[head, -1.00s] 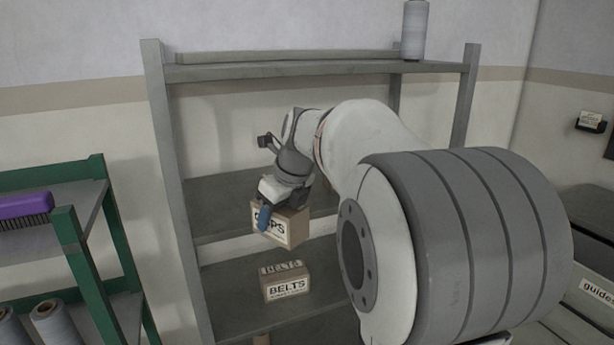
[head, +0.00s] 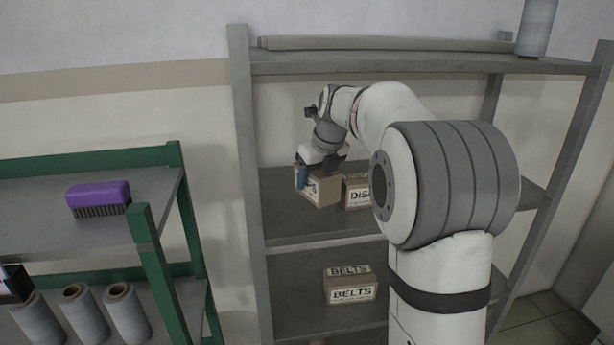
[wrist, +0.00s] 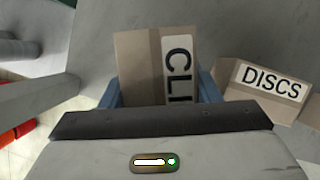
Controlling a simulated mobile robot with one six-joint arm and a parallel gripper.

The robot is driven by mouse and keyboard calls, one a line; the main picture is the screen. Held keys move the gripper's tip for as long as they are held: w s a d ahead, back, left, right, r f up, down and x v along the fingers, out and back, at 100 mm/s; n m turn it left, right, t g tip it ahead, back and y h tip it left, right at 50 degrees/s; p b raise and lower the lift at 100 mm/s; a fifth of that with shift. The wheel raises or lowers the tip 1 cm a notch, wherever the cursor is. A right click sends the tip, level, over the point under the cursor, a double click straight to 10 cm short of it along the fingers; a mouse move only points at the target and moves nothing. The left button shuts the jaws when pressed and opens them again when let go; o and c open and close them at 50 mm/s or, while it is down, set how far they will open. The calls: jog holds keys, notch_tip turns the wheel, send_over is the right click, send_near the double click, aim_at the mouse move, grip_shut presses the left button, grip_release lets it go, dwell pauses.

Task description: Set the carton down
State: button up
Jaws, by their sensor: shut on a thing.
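A brown carton (head: 325,191) with a white label is in my gripper (head: 316,177) at the middle shelf (head: 290,228) of the grey rack. In the wrist view the carton (wrist: 138,66) shows the letters "CLI", and the blue fingers of my gripper (wrist: 160,90) close on its two sides. The carton looks roughly level. I cannot tell whether its underside touches the shelf or hangs just above it.
A DISCS carton (head: 356,194) stands close on the right, partly behind my arm. A BELTS carton (head: 350,288) is on the shelf below. The rack's left post (head: 247,150) is to the left, with bare shelf between. A green rack (head: 160,260) stands further left.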

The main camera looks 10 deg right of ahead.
jog(key=shift+w+a+f+p, duration=0.15)
jog(key=shift+w+a+f, duration=0.2)
jog(key=shift+w+f, duration=0.35)
jog(key=shift+w+a+f+p, duration=0.2)
jog(key=shift+w+a+f, duration=0.2)
jog(key=shift+w, duration=0.5)
jog(key=shift+w+a+f+p, duration=0.15)
jog(key=shift+w+a+f, duration=0.15)
jog(key=shift+w+f, duration=0.45)
jog(key=shift+r, duration=0.1)
jog(key=shift+f, duration=0.6)
jog(key=o, duration=1.1)
jog(key=shift+c, duration=0.2)
